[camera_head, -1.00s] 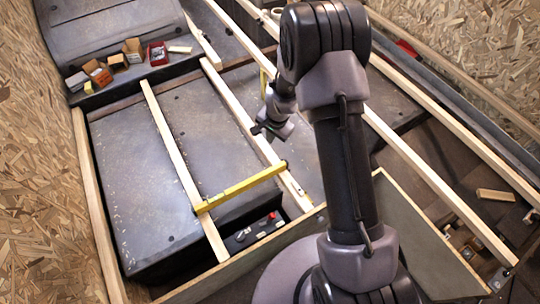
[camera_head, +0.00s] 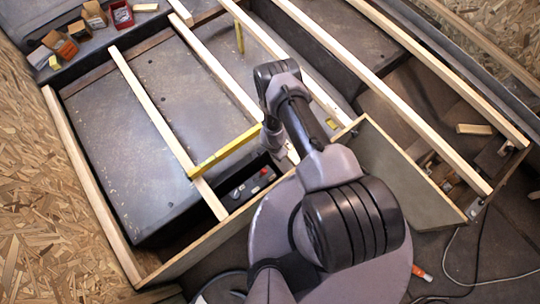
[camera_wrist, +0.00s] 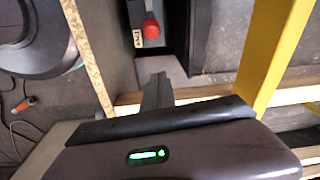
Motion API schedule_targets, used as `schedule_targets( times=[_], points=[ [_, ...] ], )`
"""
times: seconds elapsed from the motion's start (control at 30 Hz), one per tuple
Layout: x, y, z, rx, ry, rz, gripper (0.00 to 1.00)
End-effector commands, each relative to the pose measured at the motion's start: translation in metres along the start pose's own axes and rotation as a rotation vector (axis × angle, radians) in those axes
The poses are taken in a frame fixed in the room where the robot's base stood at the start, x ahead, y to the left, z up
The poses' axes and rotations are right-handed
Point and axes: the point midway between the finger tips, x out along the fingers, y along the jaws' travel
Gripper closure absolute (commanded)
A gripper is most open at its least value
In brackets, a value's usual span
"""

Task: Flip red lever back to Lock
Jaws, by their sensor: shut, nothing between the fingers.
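The red lever (camera_wrist: 151,27) shows at the top of the wrist view, a rounded red knob on a dark panel beside a small printed label (camera_wrist: 137,38). In the head view the red lever (camera_head: 264,171) is a small red spot at the right end of the black control box (camera_head: 240,192), which also has a pale knob (camera_head: 236,193). My gripper (camera_wrist: 157,82) is shut and empty in the wrist view. Its fingertips point toward the lever and appear apart from it, with a gap between. In the head view my arm partly hides the gripper.
A yellow bar (camera_head: 222,152) lies across the wooden slats just beside the box; it is close on the right in the wrist view (camera_wrist: 272,55). A board edge (camera_wrist: 88,55) stands left of the fingers. Small boxes (camera_head: 94,14) sit far back.

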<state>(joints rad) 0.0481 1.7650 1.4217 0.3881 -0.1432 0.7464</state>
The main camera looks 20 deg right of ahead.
Motion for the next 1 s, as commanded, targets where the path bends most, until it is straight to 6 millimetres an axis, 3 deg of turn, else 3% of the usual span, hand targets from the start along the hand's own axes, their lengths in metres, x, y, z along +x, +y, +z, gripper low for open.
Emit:
schedule_targets(
  times=[0.17,0.53,0.63,0.8,1.0],
  points=[
    [0.025,0.001,0.001,0.0,0.0,0.0,1.0],
    [0.108,0.001,0.001,0.001,0.0,0.0,1.0],
    [0.085,0.001,0.021,-0.007,-0.003,0.002,1.0],
    [0.082,0.001,0.038,-0.002,-0.002,0.001,1.0],
    [0.083,0.001,0.038,0.0,-0.002,0.001,1.0]
  ],
)
